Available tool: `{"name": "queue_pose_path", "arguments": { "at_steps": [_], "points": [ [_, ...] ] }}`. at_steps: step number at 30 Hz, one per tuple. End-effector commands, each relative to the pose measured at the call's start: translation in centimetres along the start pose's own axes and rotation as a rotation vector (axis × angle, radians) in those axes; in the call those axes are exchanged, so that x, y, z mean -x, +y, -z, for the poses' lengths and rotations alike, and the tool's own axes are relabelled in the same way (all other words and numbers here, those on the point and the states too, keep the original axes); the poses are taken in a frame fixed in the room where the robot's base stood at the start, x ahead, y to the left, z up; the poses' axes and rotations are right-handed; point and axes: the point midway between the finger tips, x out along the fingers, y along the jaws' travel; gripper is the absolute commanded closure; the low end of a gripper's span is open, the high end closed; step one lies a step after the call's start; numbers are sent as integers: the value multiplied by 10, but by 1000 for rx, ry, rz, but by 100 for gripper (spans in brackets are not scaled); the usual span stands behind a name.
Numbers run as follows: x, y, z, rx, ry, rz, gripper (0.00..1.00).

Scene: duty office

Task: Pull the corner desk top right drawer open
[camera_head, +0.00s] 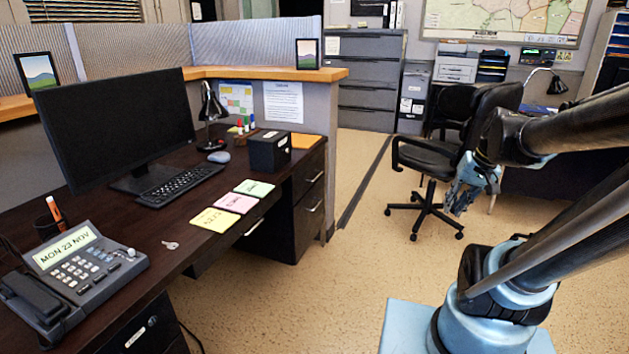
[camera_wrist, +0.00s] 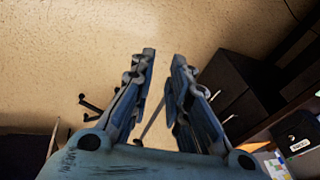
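The corner desk (camera_head: 140,215) is dark brown and fills the left of the head view. Its right pedestal has a top right drawer (camera_head: 308,172) with a thin metal handle, and the drawer looks closed. A lower drawer (camera_head: 308,215) with a similar handle is below it. My gripper (camera_head: 466,188) is well to the right of the drawers, in front of the office chair and touching neither drawer. In the wrist view my gripper (camera_wrist: 164,62) has its fingers apart with only floor between them. The dark desk pedestal (camera_wrist: 238,90) shows to the right of the fingers there.
A black office chair (camera_head: 435,160) stands behind my gripper. A black box (camera_head: 268,152), sticky notes (camera_head: 236,203), a monitor (camera_head: 115,118) and a phone (camera_head: 75,270) are on the desk. The floor (camera_head: 350,260) between the desk and my arm is clear.

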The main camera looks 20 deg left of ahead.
Motion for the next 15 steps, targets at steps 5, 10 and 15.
{"name": "queue_pose_path", "arguments": {
  "at_steps": [5,10,15],
  "points": [
    [-2,-30,49,-7,4,92,84],
    [-9,-58,93,-17,6,180,84],
    [-20,-87,137,-28,7,268,84]
  ]
}}
